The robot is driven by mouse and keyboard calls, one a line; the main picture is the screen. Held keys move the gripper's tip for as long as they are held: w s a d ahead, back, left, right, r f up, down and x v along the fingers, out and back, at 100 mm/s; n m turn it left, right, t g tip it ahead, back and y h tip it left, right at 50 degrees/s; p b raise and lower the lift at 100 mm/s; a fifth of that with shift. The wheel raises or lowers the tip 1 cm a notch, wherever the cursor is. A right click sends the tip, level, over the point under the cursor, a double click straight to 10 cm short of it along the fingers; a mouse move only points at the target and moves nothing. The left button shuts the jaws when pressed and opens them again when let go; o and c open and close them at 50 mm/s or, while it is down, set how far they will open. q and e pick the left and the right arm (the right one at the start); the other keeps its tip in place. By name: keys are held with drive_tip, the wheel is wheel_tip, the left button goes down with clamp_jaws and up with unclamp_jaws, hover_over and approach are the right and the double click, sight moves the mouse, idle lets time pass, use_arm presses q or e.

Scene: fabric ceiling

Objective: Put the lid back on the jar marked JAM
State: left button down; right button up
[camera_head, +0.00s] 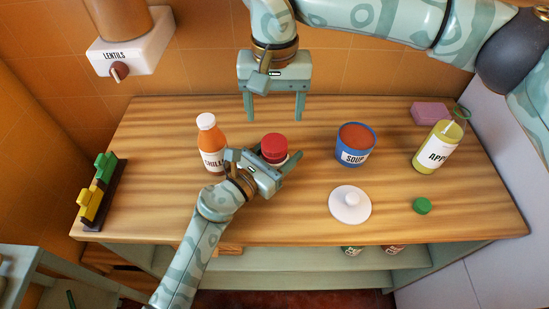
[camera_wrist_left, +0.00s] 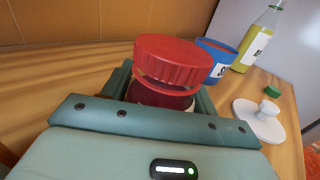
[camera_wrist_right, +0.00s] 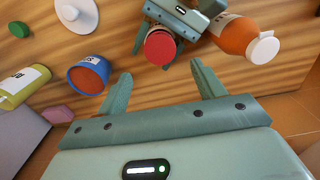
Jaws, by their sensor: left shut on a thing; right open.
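The jar (camera_wrist_left: 158,97) holds dark red contents and stands on the wooden counter. Its label is mostly hidden, so I cannot read JAM. A ribbed red lid (camera_head: 274,147) is at the jar's mouth; in the left wrist view the lid (camera_wrist_left: 172,60) looks tilted, with a gap under it. From above, the right wrist view shows the lid's top (camera_wrist_right: 160,47). My left gripper (camera_head: 267,160) is shut on the jar's body, below the lid. My right gripper (camera_head: 274,115) is open and empty, pointing down above and behind the jar; its fingers also show in the right wrist view (camera_wrist_right: 160,72).
An orange bottle with a white cap (camera_head: 210,143) stands close left of the jar. A blue SOUP pot (camera_head: 354,155), a white knobbed lid (camera_head: 350,205), a green cap (camera_head: 422,205), a green-yellow bottle (camera_head: 436,150) and a pink block (camera_head: 430,112) are to the right.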

sight(274, 142)
drive_tip(key=shift+f, duration=4)
drive_tip(key=c, duration=1)
